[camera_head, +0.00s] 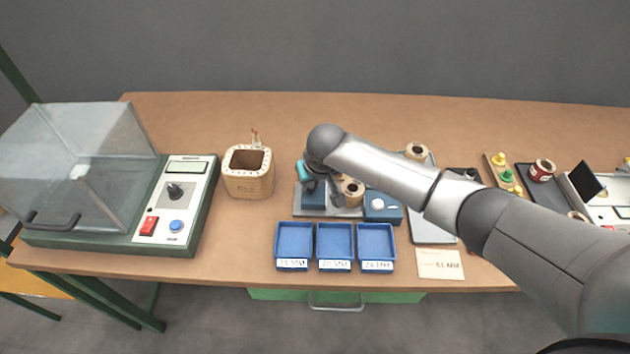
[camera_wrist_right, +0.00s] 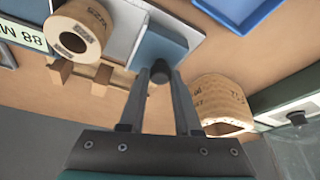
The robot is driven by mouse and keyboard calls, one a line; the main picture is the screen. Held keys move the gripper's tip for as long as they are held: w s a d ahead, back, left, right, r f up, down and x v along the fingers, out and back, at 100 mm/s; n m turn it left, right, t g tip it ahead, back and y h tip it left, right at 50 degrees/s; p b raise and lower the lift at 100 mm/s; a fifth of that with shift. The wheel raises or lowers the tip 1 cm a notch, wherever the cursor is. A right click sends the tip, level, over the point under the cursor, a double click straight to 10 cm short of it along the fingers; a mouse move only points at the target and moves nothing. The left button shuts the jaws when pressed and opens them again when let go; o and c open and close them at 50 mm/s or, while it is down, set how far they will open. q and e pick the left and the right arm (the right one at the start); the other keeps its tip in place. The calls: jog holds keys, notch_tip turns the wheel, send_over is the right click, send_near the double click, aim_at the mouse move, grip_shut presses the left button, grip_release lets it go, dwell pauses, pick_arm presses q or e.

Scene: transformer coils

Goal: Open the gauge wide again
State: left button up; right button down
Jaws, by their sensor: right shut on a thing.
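The gauge stands mid-table in the head view: a grey base plate (camera_head: 345,212) with a blue block (camera_head: 314,197) at its left and another blue block (camera_head: 383,208) at its right. A wound coil (camera_head: 352,190) sits between them, partly hidden by my arm. In the wrist view the left block (camera_wrist_right: 160,48) lies just beyond my fingertips, with the coil (camera_wrist_right: 75,32) apart from it. My right gripper (camera_wrist_right: 160,80) is shut on a dark knob (camera_wrist_right: 160,72) beside that block. The knob is mostly hidden in the head view. My left gripper is out of view.
Several blue trays (camera_head: 336,245) stand in front of the gauge. A hollow wooden block (camera_head: 250,185) is to its left, near a machine with a clear cover (camera_head: 85,150). A paper card (camera_head: 440,264) lies to the right. Bare table lies behind the gauge.

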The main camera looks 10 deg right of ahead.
jog(key=c, duration=0.6)
grip_release()
jog(key=p+v, duration=0.4)
jog(key=v, duration=1.1)
jog(key=shift+s, duration=0.15)
